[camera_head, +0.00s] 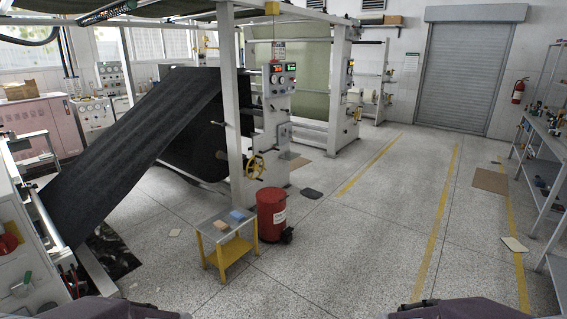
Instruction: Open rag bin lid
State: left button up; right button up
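The rag bin (272,216) is a red cylinder standing upright on the speckled floor, right of a small yellow-legged table. It has a pale label on its front and a dark foot part low at its right. Its top looks covered by a red lid (270,194), which appears shut; fine detail is too small to tell. Only purple-grey parts of my two arms show at the bottom edge, left and right of the middle. Neither gripper is in view, and both arms are well apart from the bin.
The small table (213,234) holds an orange-tan block (221,225) and a blue block (237,215). A machine with a yellow handwheel (255,166) stands behind the bin. Metal shelving (546,180) lines the right. The floor in front and right of the bin is open.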

aim_at(271, 195)
jog(key=i, duration=1.45)
jog(key=i+l+u, duration=0.1)
jog(key=i, duration=1.35)
jog(key=i+l+u, duration=0.1)
jog(key=i+u, duration=0.2)
jog(key=i, duration=0.15)
jog(key=i+l+u, duration=0.3)
jog(key=i, duration=0.15)
jog(key=i+l+u, duration=0.3)
jog(key=i+j, duration=0.05)
jog(key=i, duration=0.05)
